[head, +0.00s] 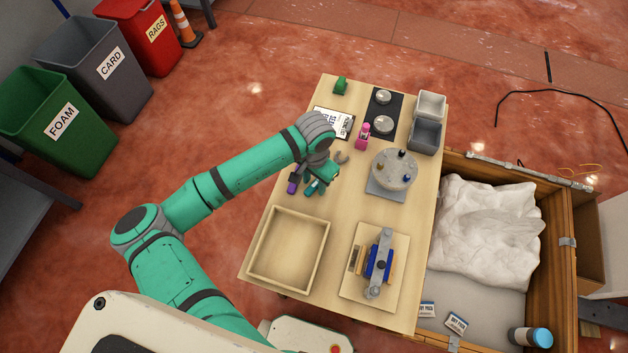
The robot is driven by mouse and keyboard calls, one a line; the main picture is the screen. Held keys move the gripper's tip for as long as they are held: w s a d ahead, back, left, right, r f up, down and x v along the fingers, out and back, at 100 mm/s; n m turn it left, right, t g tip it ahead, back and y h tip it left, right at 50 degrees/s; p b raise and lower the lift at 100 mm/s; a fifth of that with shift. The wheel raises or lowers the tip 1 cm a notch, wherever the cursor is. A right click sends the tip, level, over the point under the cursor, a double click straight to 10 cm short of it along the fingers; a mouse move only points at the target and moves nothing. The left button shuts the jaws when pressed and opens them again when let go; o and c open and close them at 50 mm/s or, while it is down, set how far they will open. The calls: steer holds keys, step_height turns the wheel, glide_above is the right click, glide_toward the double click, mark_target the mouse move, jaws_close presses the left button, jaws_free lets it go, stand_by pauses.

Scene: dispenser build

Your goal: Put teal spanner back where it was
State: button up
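My gripper (321,181) is low over the middle left of the wooden table, seen from above in the head view. A grey open-ended spanner jaw (342,158) shows just beyond it, and a small teal piece (314,186) shows by the fingers. These may be the two ends of the teal spanner, but the gripper hides what lies between. A purple-handled item (293,182) is just left of the gripper, partly covered by the wrist. I cannot tell whether the fingers are closed on anything.
An empty shallow wooden tray (256,248) is at the table's near left. A board with a blue clamp-like assembly (380,262) is near right. A round grey turntable (394,170), pink bottle (363,133), printed card (327,117) and grey bins (426,134) stand farther back. A crate (556,240) adjoins on the right.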

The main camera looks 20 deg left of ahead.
steer(key=shift+r, duration=0.1)
step_height(320, 180, up, 12)
steer(key=shift+r, duration=0.15)
stand_by(0.4)
stand_by(0.4)
